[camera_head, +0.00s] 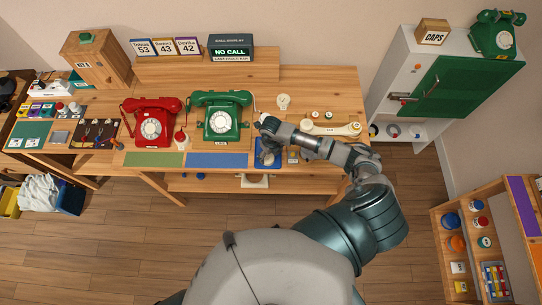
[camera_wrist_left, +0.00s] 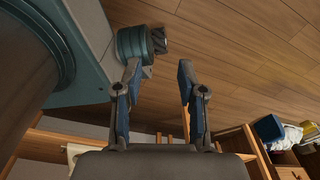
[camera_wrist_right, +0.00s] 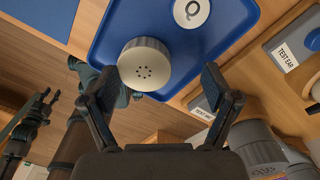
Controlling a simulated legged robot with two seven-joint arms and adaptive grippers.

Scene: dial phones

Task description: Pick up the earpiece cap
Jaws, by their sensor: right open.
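The earpiece cap, a round cream cap with small holes in its face (camera_wrist_right: 146,66), sits on a blue tray (camera_wrist_right: 235,35) in the right wrist view. My right gripper (camera_wrist_right: 163,80) is open, with the cap ahead of and partly between its fingertips. I cannot tell whether a finger touches it. In the head view, my right gripper (camera_head: 266,150) is over the small blue tray (camera_head: 261,164) and hides most of what lies there. My left gripper (camera_wrist_left: 160,76) is open and empty, low over the wooden floor beside my body.
A white disc marked Q (camera_wrist_right: 191,10) shares the tray. A labelled "TEST EAR" block (camera_wrist_right: 285,55) is close on the right. The green mat (camera_head: 153,159) is clear.

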